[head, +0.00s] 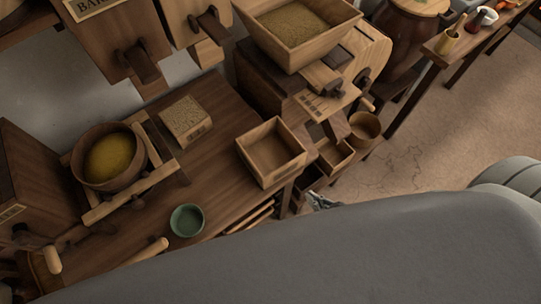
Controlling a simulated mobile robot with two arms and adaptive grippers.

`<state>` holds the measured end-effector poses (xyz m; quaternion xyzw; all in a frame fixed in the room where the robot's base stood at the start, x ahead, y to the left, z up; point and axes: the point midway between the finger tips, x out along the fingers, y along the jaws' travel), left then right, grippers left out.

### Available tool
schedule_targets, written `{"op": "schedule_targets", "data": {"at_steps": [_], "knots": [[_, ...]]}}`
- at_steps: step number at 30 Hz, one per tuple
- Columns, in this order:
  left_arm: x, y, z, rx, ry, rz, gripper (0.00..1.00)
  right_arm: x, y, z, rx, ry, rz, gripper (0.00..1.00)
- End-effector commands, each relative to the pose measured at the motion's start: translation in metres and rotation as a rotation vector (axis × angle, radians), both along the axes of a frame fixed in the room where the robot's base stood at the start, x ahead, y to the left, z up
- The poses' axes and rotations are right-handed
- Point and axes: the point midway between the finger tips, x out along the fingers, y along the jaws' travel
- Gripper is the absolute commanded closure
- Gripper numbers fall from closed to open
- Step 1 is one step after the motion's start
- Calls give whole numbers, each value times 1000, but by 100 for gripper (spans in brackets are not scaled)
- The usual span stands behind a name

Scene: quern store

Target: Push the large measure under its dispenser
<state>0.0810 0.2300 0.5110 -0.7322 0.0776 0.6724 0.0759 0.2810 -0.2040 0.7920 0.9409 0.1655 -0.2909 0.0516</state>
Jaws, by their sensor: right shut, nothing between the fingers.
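An empty square wooden box (271,153), which looks like the large measure, stands upright on the right end of the wooden bench (222,155). Two wooden dispensers, one with a partly cut-off label (92,5) and another beside it (194,18), hang above the back of the bench. The box is to the right of and in front of them, not beneath either spout. My right gripper (322,201) shows only as a small grey part past the bench's right end, apart from the box. It is shut and empty, mostly hidden by my arm. My left gripper is out of view.
A round bowl of yellow grain (109,160) sits in a wooden frame at left. A grain-filled box (186,120) and a small green cup (187,220) stand on the bench. A mill with a grain hopper (298,24) is behind the box. Bare bench lies left of the box.

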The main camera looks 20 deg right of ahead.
Motion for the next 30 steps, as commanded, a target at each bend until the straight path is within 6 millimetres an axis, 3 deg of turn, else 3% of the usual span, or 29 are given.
{"op": "schedule_targets", "data": {"at_steps": [10, 30], "knots": [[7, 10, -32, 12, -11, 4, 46, 22, 8, -26, 1, -2, 0, 100], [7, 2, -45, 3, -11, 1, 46, 79, 31, -22, 0, -3, -1, 100]]}}
